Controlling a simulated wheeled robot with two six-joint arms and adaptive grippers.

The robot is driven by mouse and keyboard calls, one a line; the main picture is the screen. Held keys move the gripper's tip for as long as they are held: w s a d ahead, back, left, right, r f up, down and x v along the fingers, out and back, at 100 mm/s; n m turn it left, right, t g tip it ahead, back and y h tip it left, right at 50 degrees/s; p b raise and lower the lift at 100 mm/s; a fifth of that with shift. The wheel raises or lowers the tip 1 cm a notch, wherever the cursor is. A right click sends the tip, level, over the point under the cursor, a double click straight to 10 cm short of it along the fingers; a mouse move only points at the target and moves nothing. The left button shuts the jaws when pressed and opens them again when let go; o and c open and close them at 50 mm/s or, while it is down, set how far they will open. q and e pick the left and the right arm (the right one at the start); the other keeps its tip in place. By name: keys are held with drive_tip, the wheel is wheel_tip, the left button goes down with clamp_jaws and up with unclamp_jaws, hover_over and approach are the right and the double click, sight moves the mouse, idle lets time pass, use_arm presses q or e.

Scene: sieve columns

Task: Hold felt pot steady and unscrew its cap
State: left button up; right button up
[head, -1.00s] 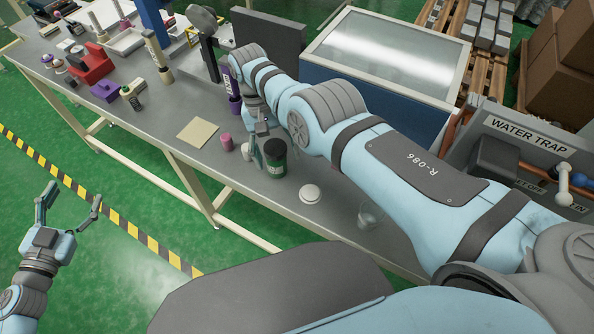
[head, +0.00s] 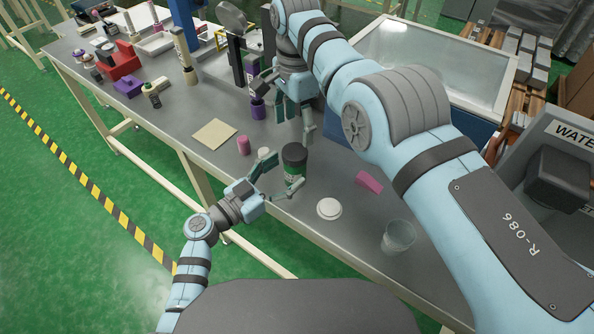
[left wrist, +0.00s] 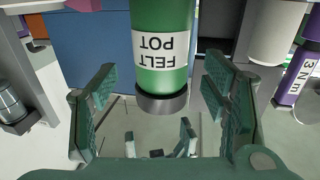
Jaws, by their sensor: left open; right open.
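The felt pot (head: 293,172) stands upright on the grey bench, a green cylinder with a white label and a dark cap (head: 295,152) on top. In the left wrist view the pot (left wrist: 160,70) appears upside down, its label reading FELT POT, with the cap (left wrist: 162,105) below. My left gripper (head: 278,175) is open at the pot, one finger on either side, with gaps showing in the wrist view. My right gripper (head: 293,122) is open and empty, fingers pointing down, above and behind the pot. Its fingers seem to show at the bottom of the wrist view.
A white round lid (head: 329,208), a clear cup (head: 398,237) and a pink wedge (head: 369,182) lie to the right. A pink cylinder (head: 243,145), a beige square (head: 214,134) and a purple bottle (head: 258,106) are to the left and behind. The bench's front edge runs under my left gripper.

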use_arm(q)
drive_tip(key=shift+x, duration=0.85)
use_arm(e)
drive_tip(key=shift+a+r, duration=0.1)
use_arm(q)
drive_tip(key=shift+c, duration=0.2)
